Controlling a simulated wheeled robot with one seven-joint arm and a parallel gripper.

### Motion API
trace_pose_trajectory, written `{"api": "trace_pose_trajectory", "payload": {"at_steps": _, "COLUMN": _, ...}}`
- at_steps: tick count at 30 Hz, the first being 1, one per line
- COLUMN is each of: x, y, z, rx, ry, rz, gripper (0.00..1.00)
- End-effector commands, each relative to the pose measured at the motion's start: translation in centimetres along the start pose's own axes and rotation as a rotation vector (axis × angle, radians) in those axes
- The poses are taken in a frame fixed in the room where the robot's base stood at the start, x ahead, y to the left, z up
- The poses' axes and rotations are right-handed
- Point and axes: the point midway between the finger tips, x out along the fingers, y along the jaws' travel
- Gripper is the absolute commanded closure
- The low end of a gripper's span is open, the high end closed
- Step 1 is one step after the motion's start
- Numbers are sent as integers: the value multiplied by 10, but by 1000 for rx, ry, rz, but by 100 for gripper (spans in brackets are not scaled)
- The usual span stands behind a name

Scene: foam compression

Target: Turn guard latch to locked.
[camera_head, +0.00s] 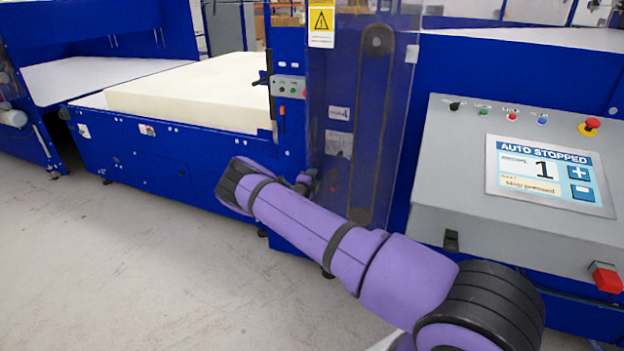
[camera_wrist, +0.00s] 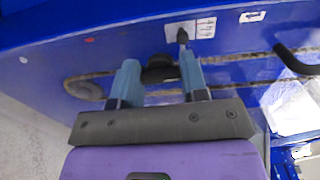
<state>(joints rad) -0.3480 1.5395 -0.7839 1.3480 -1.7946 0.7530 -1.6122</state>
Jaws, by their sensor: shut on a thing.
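My gripper (camera_wrist: 160,78) is at the blue machine's guard in the wrist view, its two blue-grey fingers on either side of the dark guard latch (camera_wrist: 158,72). The fingers are shut on the latch, which shows as a black piece between them. A black pointer (camera_wrist: 182,36) lies against a white label (camera_wrist: 201,28) just above the right finger; the label's marks are too small to read. In the head view my gripper (camera_head: 305,182) is mostly hidden behind my purple arm, low beside the clear guard (camera_head: 340,100); the latch is hidden there.
A grey control panel (camera_head: 460,215) stands at the right; its screen (camera_head: 548,175) reads "AUTO STOPPED" and 1. It carries a red button (camera_head: 592,123) and a red block (camera_head: 606,278). A cream foam block (camera_head: 190,92) lies on the machine bed. The floor at left is clear.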

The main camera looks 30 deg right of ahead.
Motion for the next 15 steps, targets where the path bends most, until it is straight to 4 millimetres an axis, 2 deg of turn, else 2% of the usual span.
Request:
{"api": "trace_pose_trajectory", "payload": {"at_steps": 7, "x": -1, "y": 1, "z": 0, "rx": -1, "ry": -1, "rz": 1, "gripper": 83}}
{"api": "trace_pose_trajectory", "payload": {"at_steps": 8, "x": -1, "y": 1, "z": 0, "rx": -1, "ry": -1, "rz": 1, "gripper": 55}}
{"api": "trace_pose_trajectory", "payload": {"at_steps": 10, "x": -1, "y": 1, "z": 0, "rx": -1, "ry": -1, "rz": 1, "gripper": 39}}
{"api": "trace_pose_trajectory", "payload": {"at_steps": 11, "x": 0, "y": 1, "z": 0, "rx": -1, "ry": -1, "rz": 1, "gripper": 34}}
{"api": "trace_pose_trajectory", "payload": {"at_steps": 15, "x": 0, "y": 0, "z": 0, "rx": 0, "ry": 0, "rz": 1, "gripper": 34}}
